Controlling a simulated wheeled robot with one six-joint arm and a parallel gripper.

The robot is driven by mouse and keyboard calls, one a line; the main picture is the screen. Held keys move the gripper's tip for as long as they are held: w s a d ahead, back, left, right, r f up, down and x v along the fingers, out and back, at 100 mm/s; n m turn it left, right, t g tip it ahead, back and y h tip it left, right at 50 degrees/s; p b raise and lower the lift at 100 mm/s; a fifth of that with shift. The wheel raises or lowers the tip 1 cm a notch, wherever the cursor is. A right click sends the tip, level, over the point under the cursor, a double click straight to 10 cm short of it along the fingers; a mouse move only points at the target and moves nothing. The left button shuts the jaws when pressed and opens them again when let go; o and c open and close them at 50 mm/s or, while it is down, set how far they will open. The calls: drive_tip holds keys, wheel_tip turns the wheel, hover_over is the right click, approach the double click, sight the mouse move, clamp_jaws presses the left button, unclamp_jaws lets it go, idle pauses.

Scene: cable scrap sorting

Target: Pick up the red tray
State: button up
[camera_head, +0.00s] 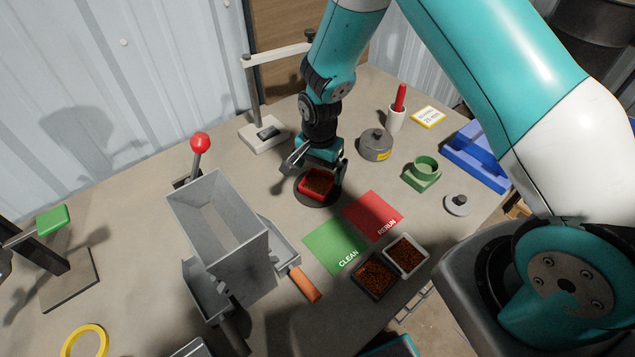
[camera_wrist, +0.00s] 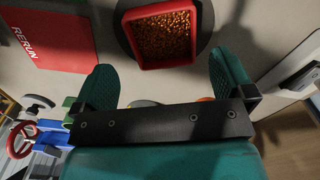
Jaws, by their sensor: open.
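The red tray (camera_head: 317,184) holds brown granules and sits on a round dark plate (camera_head: 307,200) on the table. My gripper (camera_head: 318,172) is just above and behind the tray in the head view. Its two teal fingers (camera_wrist: 160,80) stand wide apart with nothing between them.
A red RERUN mat (camera_head: 372,214) and a green CLEAN mat (camera_head: 336,245) lie in front of the plate. Two granule-filled trays (camera_head: 375,276) stand nearer. A grey hopper (camera_head: 222,240) stands left, a grey lidded pot (camera_head: 376,146) right, and a scale-like stand (camera_head: 264,134) behind.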

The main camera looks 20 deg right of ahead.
sight(318, 185)
drive_tip(key=shift+w+a+f+p, duration=0.15)
drive_tip(key=shift+f+p, duration=0.95)
drive_tip(key=shift+f, duration=1.35)
drive_tip(key=c, duration=0.9)
